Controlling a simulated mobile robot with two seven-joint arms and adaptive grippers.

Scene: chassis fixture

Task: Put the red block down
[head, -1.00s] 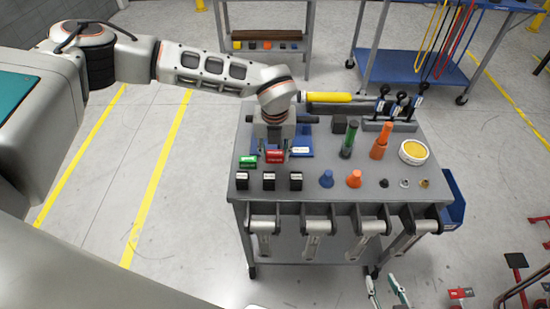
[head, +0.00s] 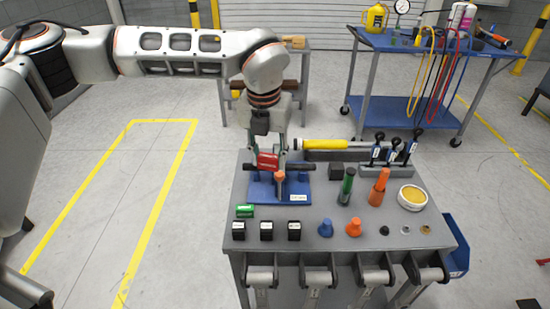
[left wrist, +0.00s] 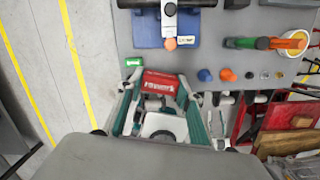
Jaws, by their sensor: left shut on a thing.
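The red block (head: 267,161) is held up between the fingertips of my left gripper (head: 268,158), which is shut on it. In the head view it overlaps the back of the blue fixture (head: 263,189), near its dark bar (head: 300,167). In the left wrist view the red block (left wrist: 160,84) sits between the two green-edged fingers (left wrist: 160,108), and the blue fixture (left wrist: 145,38) shows beyond it. The block looks clear of the tabletop; its exact height is hard to tell. My right gripper is not in view.
A green block (head: 244,211) and several black blocks (head: 266,231) stand along the front left of the grey table (head: 300,254).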

